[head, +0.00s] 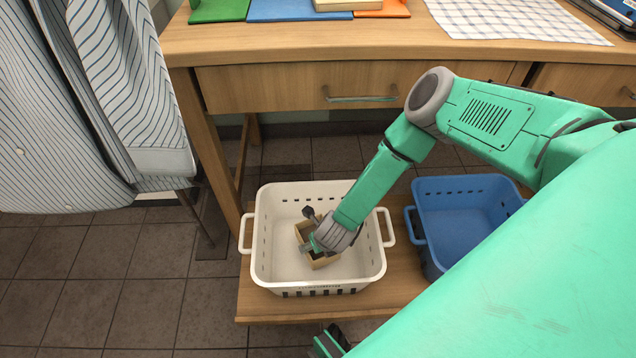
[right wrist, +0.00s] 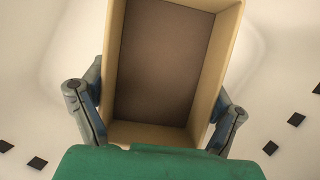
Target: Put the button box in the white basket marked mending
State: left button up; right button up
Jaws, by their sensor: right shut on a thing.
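The white basket (head: 262,255) stands on a low wooden shelf. Marks on its near side are too small to read. The button box (head: 303,228), small, tan and open-topped, is inside the basket. My right gripper (head: 318,230) reaches down into the basket and is shut on the box. In the right wrist view, the fingers (right wrist: 158,108) press on both outer sides of the box (right wrist: 119,60); its brown inside looks empty. The white basket wall (right wrist: 50,70) surrounds it. I cannot tell whether the box touches the basket floor.
A blue basket (head: 430,215) stands right of the white one on the same shelf (head: 262,305). A wooden table with a drawer (head: 290,85) rises behind. Striped cloth (head: 140,80) hangs at left. The tiled floor (head: 120,285) is clear at lower left.

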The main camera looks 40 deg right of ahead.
jog(key=shift+f, duration=0.35)
jog(key=f+b, duration=0.1)
jog(key=f, duration=0.2)
jog(key=shift+a+b, duration=0.2)
jog(key=shift+b, duration=0.2)
jog(key=shift+f, duration=0.15)
jog(key=o, duration=1.1)
jog(key=shift+d, duration=0.1)
